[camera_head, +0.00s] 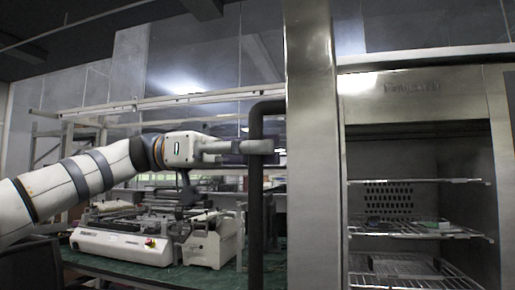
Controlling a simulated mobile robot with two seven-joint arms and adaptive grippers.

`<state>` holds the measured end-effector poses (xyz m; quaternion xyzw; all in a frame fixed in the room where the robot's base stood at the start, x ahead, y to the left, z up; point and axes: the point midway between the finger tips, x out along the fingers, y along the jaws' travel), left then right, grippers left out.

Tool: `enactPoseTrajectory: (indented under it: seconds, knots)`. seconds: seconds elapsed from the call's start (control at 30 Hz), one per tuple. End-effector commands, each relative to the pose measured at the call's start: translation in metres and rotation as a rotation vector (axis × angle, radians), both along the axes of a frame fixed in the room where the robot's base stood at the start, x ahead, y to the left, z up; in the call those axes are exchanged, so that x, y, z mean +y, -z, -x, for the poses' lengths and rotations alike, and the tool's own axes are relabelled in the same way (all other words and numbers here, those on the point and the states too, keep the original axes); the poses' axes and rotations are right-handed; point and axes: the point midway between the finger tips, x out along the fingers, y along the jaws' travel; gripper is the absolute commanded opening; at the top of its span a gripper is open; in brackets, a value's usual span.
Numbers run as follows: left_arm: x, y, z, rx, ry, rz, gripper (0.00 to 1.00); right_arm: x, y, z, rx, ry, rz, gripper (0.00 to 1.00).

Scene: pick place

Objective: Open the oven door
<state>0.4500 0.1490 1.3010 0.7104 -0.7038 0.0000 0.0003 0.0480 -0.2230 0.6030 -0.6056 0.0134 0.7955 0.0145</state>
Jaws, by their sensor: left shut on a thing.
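The oven (415,100) stands at the right, its steel chamber exposed with several wire shelves (420,230) inside. The oven door (312,150) is open and swung out to the left of the chamber, seen at a steep angle. A dark vertical bar handle (256,215) is on the door's left side. My left gripper (262,147) comes in from the left and is shut on the upper part of the handle. Its fingers partly hide the bar there. My right gripper is not in view.
A green-topped workbench (150,268) stands behind and below my left arm. It carries a white bench machine (122,245) and other equipment. A metal rack (75,140) stands behind it. Small items (435,224) lie on an oven shelf.

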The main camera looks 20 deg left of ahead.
Motion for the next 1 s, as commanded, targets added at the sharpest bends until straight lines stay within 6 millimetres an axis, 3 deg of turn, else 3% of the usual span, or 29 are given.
enactPoseTrajectory:
  seconds: [0.17,0.2,0.27,0.6,0.67,0.9,1.0]
  knots:
    - [-0.001,0.004,-0.001,0.004,0.002,-0.008,0.0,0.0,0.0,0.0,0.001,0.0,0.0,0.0]
    - [-0.001,0.004,-0.001,0.004,0.002,-0.008,0.24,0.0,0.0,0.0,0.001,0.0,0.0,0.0]
    - [0.0,0.003,-0.001,0.004,0.002,-0.007,0.37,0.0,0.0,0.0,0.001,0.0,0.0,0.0]
    - [0.003,0.001,0.0,0.001,-0.001,-0.001,0.38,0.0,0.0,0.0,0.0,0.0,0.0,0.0]
    - [0.011,0.0,-0.001,0.0,-0.003,0.0,0.38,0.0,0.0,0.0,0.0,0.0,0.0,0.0]
    - [0.078,0.0,-0.001,0.0,-0.006,-0.001,0.38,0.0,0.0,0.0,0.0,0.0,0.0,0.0]
    - [0.098,0.001,-0.001,0.003,-0.002,-0.002,0.38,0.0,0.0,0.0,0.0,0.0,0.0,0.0]
